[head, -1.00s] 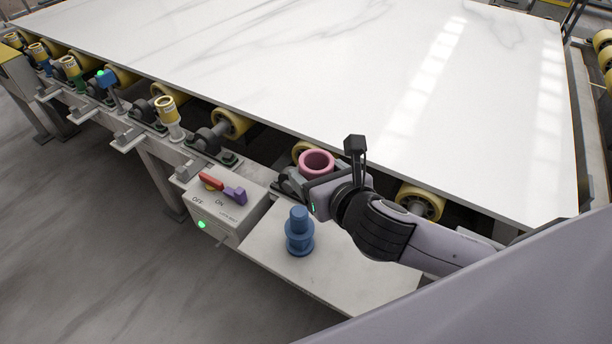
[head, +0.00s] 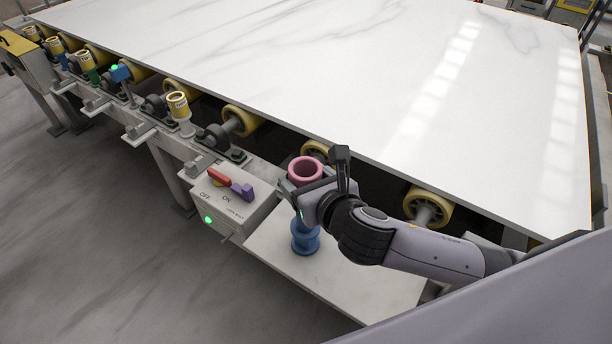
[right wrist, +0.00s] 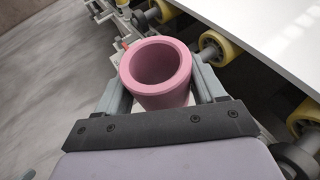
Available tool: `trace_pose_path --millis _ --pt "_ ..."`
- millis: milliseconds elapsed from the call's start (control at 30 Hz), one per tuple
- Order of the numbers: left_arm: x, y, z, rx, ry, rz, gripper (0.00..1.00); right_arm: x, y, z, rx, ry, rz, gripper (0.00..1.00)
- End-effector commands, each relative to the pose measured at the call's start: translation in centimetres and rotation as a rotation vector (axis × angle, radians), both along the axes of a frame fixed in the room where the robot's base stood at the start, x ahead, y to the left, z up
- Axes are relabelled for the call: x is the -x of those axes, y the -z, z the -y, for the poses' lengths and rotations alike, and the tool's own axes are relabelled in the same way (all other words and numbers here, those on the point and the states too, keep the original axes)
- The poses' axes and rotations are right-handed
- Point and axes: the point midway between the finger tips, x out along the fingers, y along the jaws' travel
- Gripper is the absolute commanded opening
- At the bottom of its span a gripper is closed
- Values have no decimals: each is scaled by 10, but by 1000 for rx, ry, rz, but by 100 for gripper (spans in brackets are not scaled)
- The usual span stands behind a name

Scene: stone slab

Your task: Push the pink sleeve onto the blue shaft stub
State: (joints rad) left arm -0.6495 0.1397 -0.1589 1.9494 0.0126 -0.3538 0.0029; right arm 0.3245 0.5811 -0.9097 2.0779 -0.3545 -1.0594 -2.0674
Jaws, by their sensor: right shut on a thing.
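The pink sleeve (head: 305,168) is a short thick ring, held roughly upright with its open bore facing up. My right gripper (head: 296,186) is shut on it. In the right wrist view the pink sleeve (right wrist: 157,72) sits between the two grey fingers. The blue shaft stub (head: 306,239) stands on the light side plate, and the gripper covers its upper part in the head view. The sleeve appears above the stub in the picture; whether they touch or line up cannot be told. The stub is hidden in the right wrist view. My left gripper is not in view.
A switch box (head: 232,204) with a red and purple handle and a green light stands left of the stub. The white stone slab (head: 330,70) lies on yellow rollers (head: 428,206) behind. The light plate (head: 350,280) is bare in front of the stub.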

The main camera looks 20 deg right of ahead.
Motion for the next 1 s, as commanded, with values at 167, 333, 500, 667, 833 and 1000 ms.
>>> trace_pose_path --millis 167,333,500,667,833,1000 --pt "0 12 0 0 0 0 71 0 20 0 2 0 0 36" --pt "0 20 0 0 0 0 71 0 36 0 1 0 -1 36" --pt "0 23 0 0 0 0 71 0 43 0 1 0 0 36" --pt "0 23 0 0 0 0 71 0 43 0 1 0 0 36" --pt "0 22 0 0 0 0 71 0 43 0 1 0 0 36" --pt "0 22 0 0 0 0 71 0 43 0 1 0 1 36"
